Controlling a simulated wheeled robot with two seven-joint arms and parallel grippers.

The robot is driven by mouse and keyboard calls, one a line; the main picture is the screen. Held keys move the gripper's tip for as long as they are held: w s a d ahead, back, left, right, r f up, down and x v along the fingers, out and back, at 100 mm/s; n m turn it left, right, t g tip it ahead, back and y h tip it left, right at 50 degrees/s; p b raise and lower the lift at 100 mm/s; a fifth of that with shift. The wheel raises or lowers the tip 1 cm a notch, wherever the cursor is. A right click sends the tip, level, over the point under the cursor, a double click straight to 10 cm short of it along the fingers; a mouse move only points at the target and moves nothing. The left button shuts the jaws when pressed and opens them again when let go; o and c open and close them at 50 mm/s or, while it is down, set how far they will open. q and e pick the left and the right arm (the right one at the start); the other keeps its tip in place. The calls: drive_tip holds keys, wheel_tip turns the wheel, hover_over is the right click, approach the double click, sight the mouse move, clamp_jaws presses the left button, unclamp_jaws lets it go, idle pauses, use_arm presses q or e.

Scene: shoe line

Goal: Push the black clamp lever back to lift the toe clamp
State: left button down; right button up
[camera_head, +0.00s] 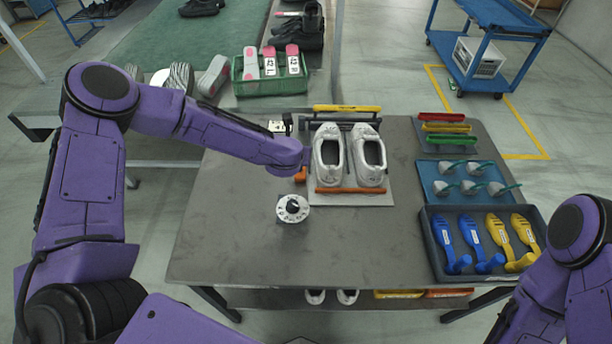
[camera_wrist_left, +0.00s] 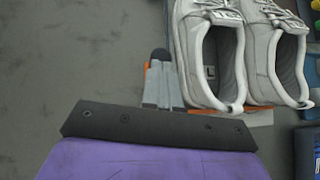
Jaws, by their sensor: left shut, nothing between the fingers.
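A pair of light grey shoes (camera_head: 330,172) sits on a pale fixture plate (camera_head: 391,197) on the grey table. A black clamp frame with a yellow bar (camera_head: 347,108) stands at their toe end, and an orange bar (camera_head: 352,190) lies across the heel end. In the left wrist view, the fingers of my left gripper (camera_wrist_left: 162,82) are shut and empty beside the left shoe (camera_wrist_left: 208,55). A dark rounded knob (camera_wrist_left: 160,54), likely the clamp lever's end, shows at the fingertips; contact is unclear. In the head view my left arm hides this spot. My right gripper is out of frame.
A dial (camera_head: 293,208) stands in front of the left arm. To the right are coloured bars (camera_head: 444,128), a blue mat (camera_head: 463,182) with several tools, and a dark tray (camera_head: 443,271) with blue and yellow shoe forms. A green crate (camera_head: 270,85) stands behind. The table's front left is clear.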

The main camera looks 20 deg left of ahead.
use_arm(q)
drive_tip(key=w+b, duration=0.1)
drive_tip(key=w+a, duration=0.1)
drive_tip(key=shift+w+a+f+b, duration=0.15)
drive_tip(key=shift+w+b, duration=0.25)
drive_tip(key=shift+w+a+b, duration=0.25)
drive_tip(key=shift+w+b, duration=0.3)
drive_tip(key=shift+w, duration=0.05)
drive_tip(key=shift+w+a+b, duration=0.2)
drive_tip(key=shift+w+b, duration=0.2)
drive_tip(key=shift+w, duration=0.15)
drive_tip(key=shift+w+a+b, duration=0.15)
drive_tip(key=shift+w+b, duration=0.2)
drive_tip(key=shift+w, duration=0.15)
